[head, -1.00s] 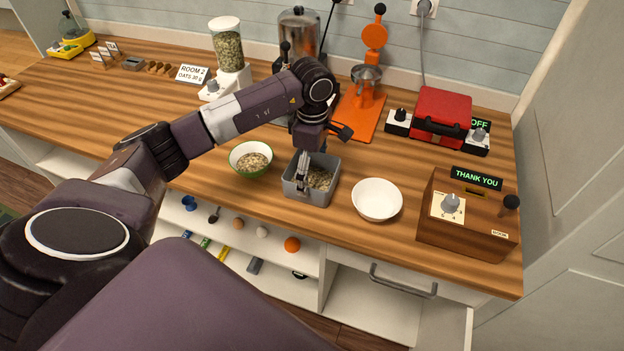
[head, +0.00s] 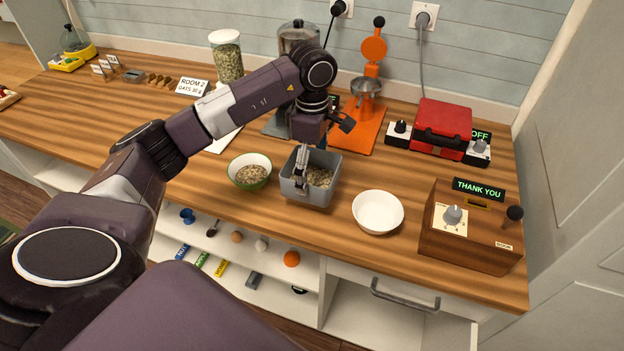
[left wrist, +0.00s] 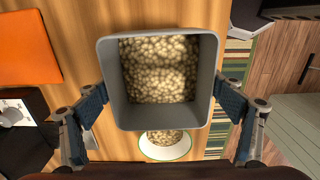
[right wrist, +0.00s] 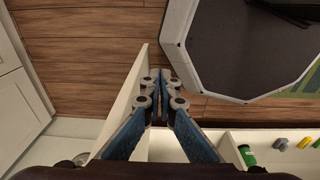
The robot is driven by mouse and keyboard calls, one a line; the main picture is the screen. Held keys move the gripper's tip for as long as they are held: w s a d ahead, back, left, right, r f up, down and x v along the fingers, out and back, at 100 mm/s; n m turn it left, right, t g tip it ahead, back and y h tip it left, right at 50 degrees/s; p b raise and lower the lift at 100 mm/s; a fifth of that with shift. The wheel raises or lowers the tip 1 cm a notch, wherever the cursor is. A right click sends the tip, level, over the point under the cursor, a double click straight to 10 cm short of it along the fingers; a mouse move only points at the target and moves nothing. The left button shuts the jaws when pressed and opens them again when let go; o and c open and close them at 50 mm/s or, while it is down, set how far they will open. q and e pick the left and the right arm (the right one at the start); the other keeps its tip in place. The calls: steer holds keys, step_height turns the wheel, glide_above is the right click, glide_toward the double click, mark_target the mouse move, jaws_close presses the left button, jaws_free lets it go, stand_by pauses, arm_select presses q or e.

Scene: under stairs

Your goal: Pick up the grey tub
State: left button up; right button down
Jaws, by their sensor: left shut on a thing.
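The grey tub (head: 311,191) is a square, open-topped container holding pale oats, at the middle of the wooden counter in the head view. My left gripper (head: 302,165) has come down on it from above. In the left wrist view the tub (left wrist: 160,117) sits between the two fingers, which press on opposite walls. It looks slightly lifted, though its underside is hard to see. My right gripper (right wrist: 167,78) shows only in the right wrist view, with its fingertips together and nothing between them, near shelf boards and the floor.
A green-rimmed bowl of oats (head: 250,171) stands just left of the tub and an empty white bowl (head: 378,212) to its right. A wooden box with a "THANK YOU" display (head: 468,228) is further right. An orange press (head: 361,119) and a red device (head: 443,127) stand behind.

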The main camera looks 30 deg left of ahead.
arm_select(q)
step_height(320, 180, up, 6)
steer(key=b, duration=0.2)
step_height(320, 180, up, 5)
steer(key=p, duration=0.1)
glide_above(312, 184)
steer(key=shift+r, duration=1.85)
steer(key=o, duration=0.7)
steer(key=c, duration=1.2)
